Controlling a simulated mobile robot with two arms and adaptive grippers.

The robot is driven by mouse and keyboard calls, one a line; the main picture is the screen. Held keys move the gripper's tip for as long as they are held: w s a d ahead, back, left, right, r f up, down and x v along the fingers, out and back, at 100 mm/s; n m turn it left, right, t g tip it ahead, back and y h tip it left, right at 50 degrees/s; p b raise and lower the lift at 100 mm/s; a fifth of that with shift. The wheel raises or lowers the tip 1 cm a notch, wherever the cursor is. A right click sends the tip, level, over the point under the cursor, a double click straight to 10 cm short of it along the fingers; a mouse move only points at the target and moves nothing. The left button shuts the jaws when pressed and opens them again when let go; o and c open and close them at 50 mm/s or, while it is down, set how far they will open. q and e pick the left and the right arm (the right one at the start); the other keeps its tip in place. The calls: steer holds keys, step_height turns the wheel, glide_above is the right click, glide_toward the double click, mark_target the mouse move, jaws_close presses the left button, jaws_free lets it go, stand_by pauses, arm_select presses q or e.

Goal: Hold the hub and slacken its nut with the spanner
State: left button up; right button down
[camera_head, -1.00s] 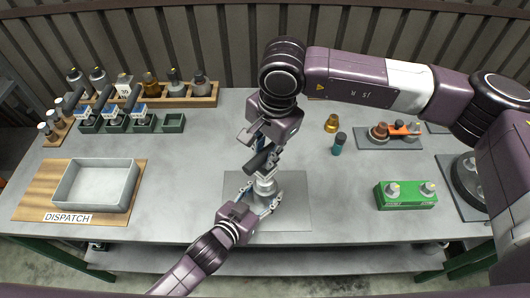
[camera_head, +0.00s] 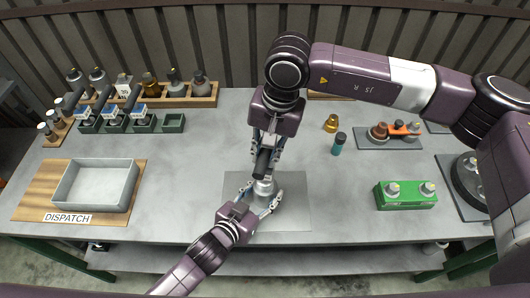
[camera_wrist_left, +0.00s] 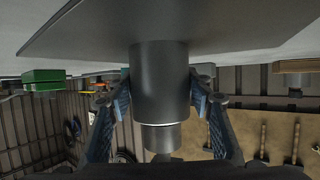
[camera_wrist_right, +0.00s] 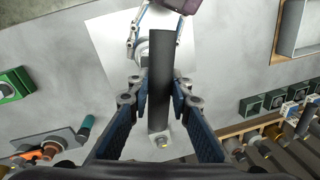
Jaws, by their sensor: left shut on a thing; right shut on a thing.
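The hub (camera_head: 264,187) is a pale grey cylinder standing over the grey mat (camera_head: 292,215) in the head view. My left gripper (camera_head: 261,200) is shut on it from the front, one finger on each side. In the left wrist view the hub (camera_wrist_left: 160,85) is a dark cylinder between the fingers. My right gripper (camera_head: 266,146) is shut on the spanner (camera_head: 262,162), above and just behind the hub. In the right wrist view the spanner's black handle (camera_wrist_right: 161,75) lies between the fingers and partly covers the hub. The nut and its contact with the spanner cannot be made out.
A grey tray (camera_head: 132,188) stands on the dispatch board at left. Racks with several bottles (camera_head: 200,90) are at back left. A teal-bodied bottle (camera_head: 338,146), a brass piece (camera_head: 331,123) and a green block (camera_head: 405,203) are at right. Bare table surrounds the mat.

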steer(key=shift+w+r+n, duration=0.1)
steer(key=shift+n, duration=0.4)
steer(key=shift+m, duration=0.3)
steer(key=shift+r, duration=2.5)
arm_select(q)
steer(key=o, duration=1.7)
steer(key=shift+s, duration=0.1)
